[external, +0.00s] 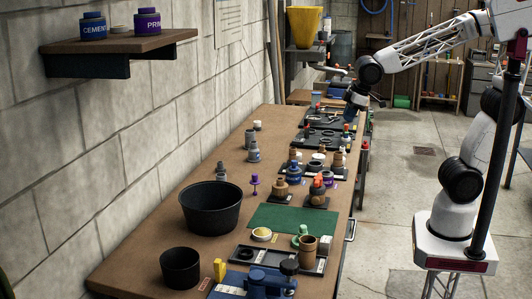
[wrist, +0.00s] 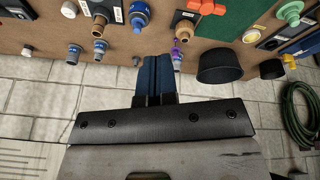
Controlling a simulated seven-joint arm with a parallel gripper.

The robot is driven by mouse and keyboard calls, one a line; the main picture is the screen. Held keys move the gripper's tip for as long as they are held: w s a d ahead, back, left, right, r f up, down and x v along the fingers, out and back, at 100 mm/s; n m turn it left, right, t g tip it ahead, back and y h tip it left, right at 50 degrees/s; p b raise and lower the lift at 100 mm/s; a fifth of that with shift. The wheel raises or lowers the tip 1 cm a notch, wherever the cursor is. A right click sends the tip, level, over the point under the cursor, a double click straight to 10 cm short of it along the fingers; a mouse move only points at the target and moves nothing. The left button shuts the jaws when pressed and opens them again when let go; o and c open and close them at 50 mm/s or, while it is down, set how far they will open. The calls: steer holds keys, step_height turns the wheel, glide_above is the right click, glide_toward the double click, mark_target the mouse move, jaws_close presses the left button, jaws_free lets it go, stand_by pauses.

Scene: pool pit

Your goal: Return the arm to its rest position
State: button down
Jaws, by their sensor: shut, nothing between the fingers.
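My gripper (external: 350,112) hangs in the external view at the far part of the long workbench (external: 150,240), above the dark trays near its right edge. My arm reaches to it from the base at the right. In the wrist view the blue fingers of my gripper (wrist: 153,68) are together with nothing between them. Bottles and fittings on the bench show beyond the fingers. I cannot tell the exact height of the fingertips above the bench.
A large black tub (external: 211,207) and a smaller black pot (external: 180,268) stand on the near bench. A green mat (external: 290,218) lies beside several fittings. Floor right of the bench is open.

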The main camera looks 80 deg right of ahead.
steer(key=s+d+f+m, duration=0.2)
steer(key=s+d, duration=0.3)
steer(key=s, duration=0.3)
steer(key=s+d+f+m+g, duration=0.1)
steer(key=s+d, duration=0.3)
steer(key=s, duration=0.5)
steer(key=shift+s+d+f+m, duration=0.15)
steer(key=shift+d+f+m, duration=0.25)
steer(key=shift+m, duration=0.3)
stand_by(1.5)
